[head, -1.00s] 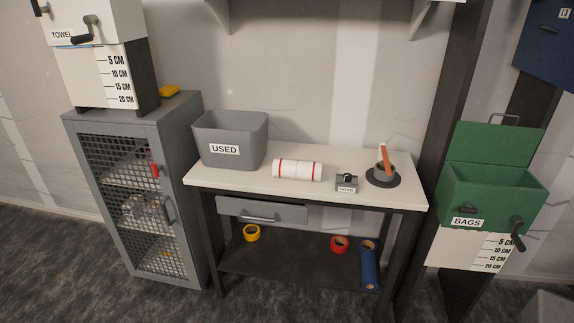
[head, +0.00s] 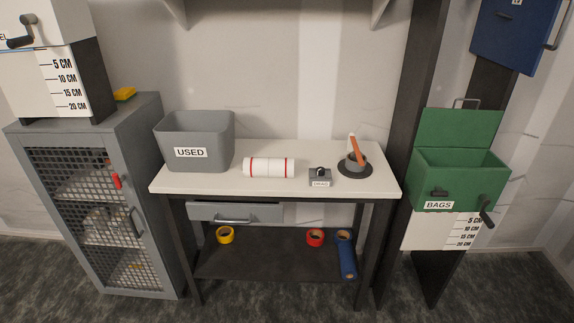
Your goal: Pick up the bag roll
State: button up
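No roll in view carries a readable name, so I cannot tell for certain which is the bag roll. A white roll with red bands (head: 268,168) lies on its side on the bench top, right of the grey USED bin (head: 200,142). A blue roll (head: 346,256) lies on the lower shelf at the right. A green box labelled BAGS (head: 458,180) hangs at the right with its lid raised and a crank on its front. Its inside is mostly hidden. My gripper is not in view.
The white bench top (head: 225,184) also bears a small grey labelled block (head: 320,178) and a dark round holder (head: 354,168) with an orange-handled tool. Yellow tape (head: 225,235) and red tape (head: 315,237) lie on the lower shelf. A grey mesh cabinet (head: 85,200) stands left.

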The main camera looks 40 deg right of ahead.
aim_at(253, 167)
jog(key=u, duration=0.9)
jog(key=k, duration=0.1)
jog(key=z, duration=2.05)
jog(key=k, duration=0.9)
jog(key=u, duration=0.2)
jog(key=i, duration=0.7)
jog(key=z, duration=0.1)
